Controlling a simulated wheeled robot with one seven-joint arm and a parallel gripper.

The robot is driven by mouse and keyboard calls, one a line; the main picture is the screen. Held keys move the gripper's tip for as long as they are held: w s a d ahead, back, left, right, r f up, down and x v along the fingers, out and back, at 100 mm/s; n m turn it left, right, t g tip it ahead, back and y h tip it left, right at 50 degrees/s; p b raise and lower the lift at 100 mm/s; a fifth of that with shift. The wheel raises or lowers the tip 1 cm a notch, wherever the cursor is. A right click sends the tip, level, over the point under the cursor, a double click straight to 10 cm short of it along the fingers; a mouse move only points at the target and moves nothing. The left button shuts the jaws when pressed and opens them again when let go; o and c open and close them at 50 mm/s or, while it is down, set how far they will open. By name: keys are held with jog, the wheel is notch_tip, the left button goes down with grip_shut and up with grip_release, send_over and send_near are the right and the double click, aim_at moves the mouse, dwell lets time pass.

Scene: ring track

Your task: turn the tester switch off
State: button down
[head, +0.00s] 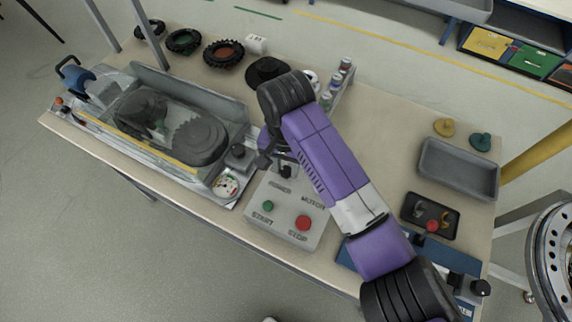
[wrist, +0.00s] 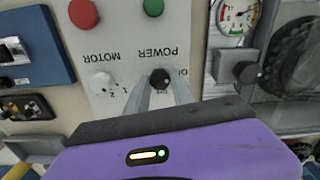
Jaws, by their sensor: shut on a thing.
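The tester's grey control panel (head: 270,230) stands at the front middle of the table. Its black POWER switch (wrist: 160,76) is a rotary knob, with a partly hidden label at its upper right in the wrist view. My gripper (wrist: 163,88) is shut on this knob, one finger on each side; the fingertips hide part of it. In the head view my arm comes in from the lower right and the black knob (head: 286,172) shows just below the gripper. A white MOTOR knob (wrist: 102,83) sits beside it in the wrist view. Which setting the switch points to I cannot tell.
The panel also has a green START button (head: 268,206) and a red STOP button (head: 303,223). A grey tray (head: 460,168) and a black tray (head: 430,215) lie to the right.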

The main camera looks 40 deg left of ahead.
jog(key=shift+r+p, duration=0.15)
jog(key=shift+p, duration=0.2)
jog(key=m+p, duration=0.3)
jog(key=shift+r, duration=0.1)
jog(key=m+p, duration=0.1)
jog(key=m, duration=0.3)
jog(key=shift+f, duration=0.2)
jog(key=m, duration=0.6)
jog(key=shift+m, duration=2.5)
jog(key=shift+w, duration=0.1)
jog(key=c, duration=1.1)
grip_release()
